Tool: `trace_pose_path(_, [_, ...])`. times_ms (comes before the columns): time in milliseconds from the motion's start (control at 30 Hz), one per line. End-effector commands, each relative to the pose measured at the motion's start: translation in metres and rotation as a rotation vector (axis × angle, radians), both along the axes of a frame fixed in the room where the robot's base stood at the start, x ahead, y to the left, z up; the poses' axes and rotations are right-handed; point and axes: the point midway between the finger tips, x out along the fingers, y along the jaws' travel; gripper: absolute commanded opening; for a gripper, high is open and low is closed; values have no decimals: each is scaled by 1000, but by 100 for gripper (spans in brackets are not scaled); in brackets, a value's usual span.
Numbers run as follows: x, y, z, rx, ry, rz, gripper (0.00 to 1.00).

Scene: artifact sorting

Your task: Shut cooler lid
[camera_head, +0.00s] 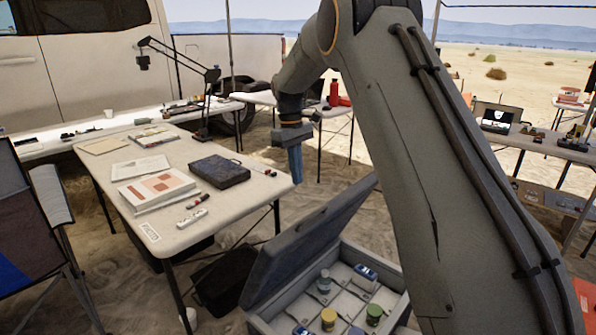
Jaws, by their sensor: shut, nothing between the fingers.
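The cooler (262,322) stands on the sand at the bottom centre, a grey box with an open top. Its lid (305,240) is open, hinged along the left side and tilted steeply up. Inside are several small items, among them a yellow-topped jar (328,318), a green-topped jar (374,315) and a blue-and-white item (364,277). My gripper (296,168) is shut and empty, pointing down above and behind the lid's upper edge, apart from it in the picture. My arm hides the cooler's right side.
A table (150,233) with papers, a book and a dark case (220,171) stands left of the cooler. A folding chair (30,235) is at the far left. Another table with a red bottle (334,93) stands behind my gripper. A dark box (222,280) lies left of the lid.

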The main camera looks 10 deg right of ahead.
Motion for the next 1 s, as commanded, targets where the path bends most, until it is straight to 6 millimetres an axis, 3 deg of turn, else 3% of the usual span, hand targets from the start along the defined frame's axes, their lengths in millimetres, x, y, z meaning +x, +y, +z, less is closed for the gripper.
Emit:
trace_pose_path(300, [-8, -5, -62, 0, 4, -1, 0])
trace_pose_path(600, [-31, -21, -82, 0, 1, -1, 0])
trace_pose_path(1000, [-33, -24, -86, 0, -1, -1, 0])
